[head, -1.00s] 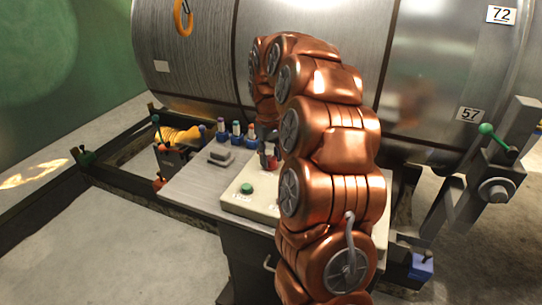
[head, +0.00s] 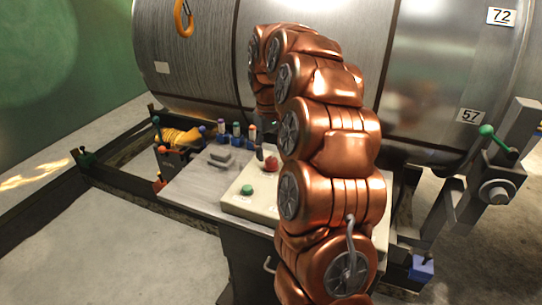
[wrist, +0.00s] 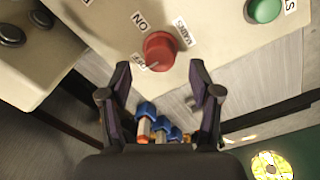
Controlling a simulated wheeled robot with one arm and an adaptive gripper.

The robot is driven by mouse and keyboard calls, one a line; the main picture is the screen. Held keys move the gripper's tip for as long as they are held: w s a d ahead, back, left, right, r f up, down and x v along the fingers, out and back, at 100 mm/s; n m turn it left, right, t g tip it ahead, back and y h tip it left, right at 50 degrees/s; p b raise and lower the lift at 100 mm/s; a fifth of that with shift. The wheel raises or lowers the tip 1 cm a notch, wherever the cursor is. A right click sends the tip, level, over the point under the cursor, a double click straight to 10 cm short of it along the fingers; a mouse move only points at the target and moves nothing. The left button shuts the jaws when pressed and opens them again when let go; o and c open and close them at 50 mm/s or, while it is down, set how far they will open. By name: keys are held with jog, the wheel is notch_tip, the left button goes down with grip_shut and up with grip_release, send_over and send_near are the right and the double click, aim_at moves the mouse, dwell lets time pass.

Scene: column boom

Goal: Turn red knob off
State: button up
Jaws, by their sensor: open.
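The red knob (wrist: 160,48) sits on a pale control panel (wrist: 100,35) in the wrist view, with an "ON" label above left and a "MAINS" label to the right. A light mark shows at its lower left edge. In the head view the red knob (head: 270,164) shows just left of my arm. My gripper (wrist: 160,73) is open, its two dark fingers on either side below the knob, apart from it and empty.
A green button (head: 247,190) is on the same panel. A grey block (head: 220,157) and several colour-capped levers (head: 237,131) stand behind on the left. A large metal drum (head: 200,60) fills the back. Black knobs (wrist: 12,34) show at the wrist view's left.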

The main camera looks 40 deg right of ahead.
aim_at(268, 160)
notch_tip(268, 160, up, 9)
jog(key=shift+a, duration=0.2)
dwell(0.3)
dwell(0.5)
jog(key=s+a+n+p, duration=0.1)
jog(key=s+a+p, duration=0.1)
jog(key=s+a, duration=0.5)
jog(key=s+a+p, duration=0.1)
jog(key=s+a, duration=0.4)
jog(key=a, duration=0.4)
jog(key=s+a+f+g+p, duration=0.1)
jog(key=s+a+f, duration=0.2)
jog(key=s, duration=0.7)
jog(key=s+a+f+p, duration=0.2)
jog(key=s+a+f, duration=0.2)
jog(key=s, duration=0.6)
jog(key=shift+s+a+g, duration=0.25)
jog(key=shift+a+g, duration=0.15)
jog(key=shift+a, duration=0.15)
